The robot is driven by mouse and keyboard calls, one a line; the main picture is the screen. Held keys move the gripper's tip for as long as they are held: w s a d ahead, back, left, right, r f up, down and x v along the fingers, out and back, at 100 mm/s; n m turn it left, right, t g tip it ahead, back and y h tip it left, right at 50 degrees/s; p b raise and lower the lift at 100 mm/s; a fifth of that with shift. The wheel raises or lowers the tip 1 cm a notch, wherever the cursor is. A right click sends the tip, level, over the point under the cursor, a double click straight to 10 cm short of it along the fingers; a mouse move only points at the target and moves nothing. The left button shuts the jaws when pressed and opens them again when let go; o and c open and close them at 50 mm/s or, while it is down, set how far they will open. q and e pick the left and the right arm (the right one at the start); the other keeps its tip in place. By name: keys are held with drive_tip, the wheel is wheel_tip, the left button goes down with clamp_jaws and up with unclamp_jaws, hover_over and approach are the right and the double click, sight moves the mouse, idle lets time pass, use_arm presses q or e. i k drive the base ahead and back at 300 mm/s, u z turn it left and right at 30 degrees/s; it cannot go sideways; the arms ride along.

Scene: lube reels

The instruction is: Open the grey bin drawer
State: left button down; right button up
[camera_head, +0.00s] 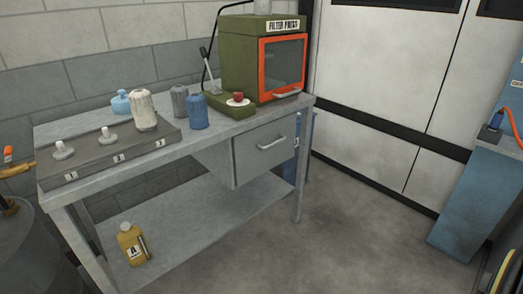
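The grey drawer (260,157) hangs under the right end of the grey workbench. Its front is plain, with a pale bar handle (271,143) near the upper middle. The drawer looks shut, and its inside is hidden. Neither of my grippers is in view, so nothing of mine touches the handle.
The workbench (226,134) bears a green filter press (238,60) with an orange-framed door, several bottles and a numbered rack (85,165). A yellow bottle (131,246) stands on the lower shelf. A blue cabinet (470,200) is at right. The floor (345,235) before the drawer is clear.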

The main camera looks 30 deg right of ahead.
sight(256, 151)
drive_tip(key=k, duration=0.5)
drive_tip(key=z, duration=1.85)
drive_tip(key=i, duration=1.15)
drive_tip(key=u, duration=1)
